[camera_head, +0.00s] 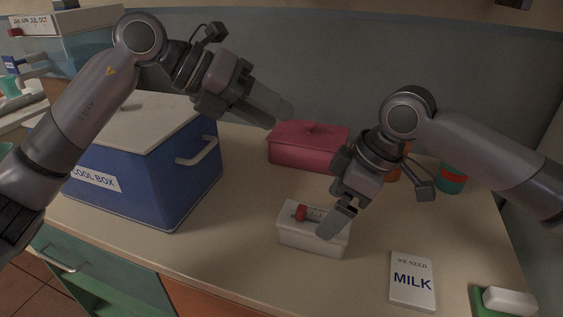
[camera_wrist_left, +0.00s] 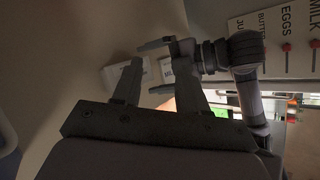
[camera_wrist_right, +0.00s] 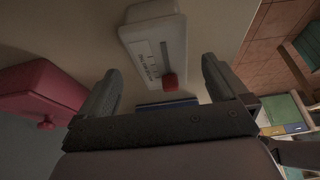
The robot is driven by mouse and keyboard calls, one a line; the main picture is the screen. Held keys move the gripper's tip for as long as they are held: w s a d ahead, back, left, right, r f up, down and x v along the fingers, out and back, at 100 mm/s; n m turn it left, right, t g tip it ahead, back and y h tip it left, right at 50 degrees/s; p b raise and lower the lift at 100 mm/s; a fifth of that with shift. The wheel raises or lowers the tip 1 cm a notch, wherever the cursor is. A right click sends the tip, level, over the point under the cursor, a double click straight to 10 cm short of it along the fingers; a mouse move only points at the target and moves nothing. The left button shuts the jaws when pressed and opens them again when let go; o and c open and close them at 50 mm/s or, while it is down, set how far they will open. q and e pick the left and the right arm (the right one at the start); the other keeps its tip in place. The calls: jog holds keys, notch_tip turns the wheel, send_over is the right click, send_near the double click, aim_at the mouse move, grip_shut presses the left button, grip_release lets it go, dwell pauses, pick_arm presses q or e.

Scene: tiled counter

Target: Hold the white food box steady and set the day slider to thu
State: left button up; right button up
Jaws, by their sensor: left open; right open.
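The white food box (camera_head: 312,240) sits on the counter in the middle of the head view. On its top are a scale and a red slider knob (camera_head: 301,212), which stands near the left end there. The right wrist view shows the white box (camera_wrist_right: 155,40) ahead of my fingers, with the red knob (camera_wrist_right: 170,81) at the near end of its slot. The day letters are too small to read. My right gripper (camera_head: 337,220) is open just above the box's right part and hides some of it. My left gripper (camera_head: 279,113) is open in the air, up and left of the box.
A blue cool box (camera_head: 150,180) stands left, a pink lidded box (camera_head: 305,148) behind the food box. A MILK card (camera_head: 412,281) lies to the right, near a green and white sponge-like block (camera_head: 508,300). Cans (camera_head: 453,177) stand at the back right. Counter left of the food box is clear.

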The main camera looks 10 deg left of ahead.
aim_at(291, 232)
jog(key=shift+f, duration=0.1)
jog(key=shift+x, duration=3.55)
pick_arm(q)
jog(key=s+d+f+m+y, duration=0.3)
jog(key=s+f+m+y, duration=0.1)
jog(key=s+f+y, duration=0.1)
jog(key=shift+s+f+g+y, duration=0.15)
jog(key=shift+f+g+y, duration=0.3)
jog(key=shift+y, duration=0.75)
jog(key=shift+f, duration=0.1)
